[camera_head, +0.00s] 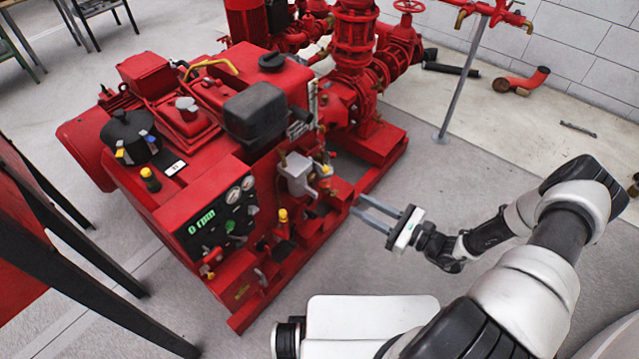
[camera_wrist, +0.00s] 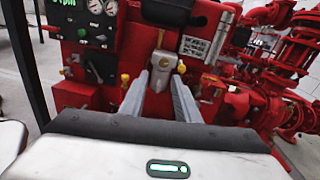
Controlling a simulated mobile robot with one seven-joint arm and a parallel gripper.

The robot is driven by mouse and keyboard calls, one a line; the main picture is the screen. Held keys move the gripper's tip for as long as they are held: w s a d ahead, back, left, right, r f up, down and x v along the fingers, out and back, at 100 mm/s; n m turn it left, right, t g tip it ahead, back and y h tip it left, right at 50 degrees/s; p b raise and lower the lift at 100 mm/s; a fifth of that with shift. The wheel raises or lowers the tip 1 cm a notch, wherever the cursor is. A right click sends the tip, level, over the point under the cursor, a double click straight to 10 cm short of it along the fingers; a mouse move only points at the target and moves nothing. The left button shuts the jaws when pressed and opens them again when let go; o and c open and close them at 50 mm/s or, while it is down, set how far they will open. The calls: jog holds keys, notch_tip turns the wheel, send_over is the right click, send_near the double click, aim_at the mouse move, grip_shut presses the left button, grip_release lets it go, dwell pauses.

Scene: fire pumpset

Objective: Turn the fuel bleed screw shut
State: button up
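The fuel bleed screw is too small to tell for sure. A pale grey housing (camera_head: 298,174) on the near side of the red pump engine has a small yellow knob (camera_head: 325,169) at its right. In the wrist view the housing (camera_wrist: 162,62) is straight ahead, with the yellow knob (camera_wrist: 181,67) at its upper right. My gripper (camera_head: 356,203) is to the right of the housing and appears apart from it. In the wrist view my gripper (camera_wrist: 158,73) has two grey fingers spread, with nothing held between them.
The red engine (camera_head: 190,160) carries a gauge panel (camera_head: 222,215) with a green display. A yellow-topped fitting (camera_head: 283,216) stands below the housing. Red pipework (camera_head: 355,60) rises behind.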

aim_at(313, 178)
jog(key=shift+m+t, duration=0.4)
jog(key=shift+m, duration=0.2)
jog(key=x, duration=0.5)
jog(key=f+b+x, duration=0.1)
jog(key=x, duration=0.5)
jog(key=f+b+x, duration=0.1)
jog(key=x, duration=0.5)
jog(key=shift+w+d, duration=0.1)
jog(key=shift+w, duration=0.3)
grip_shut()
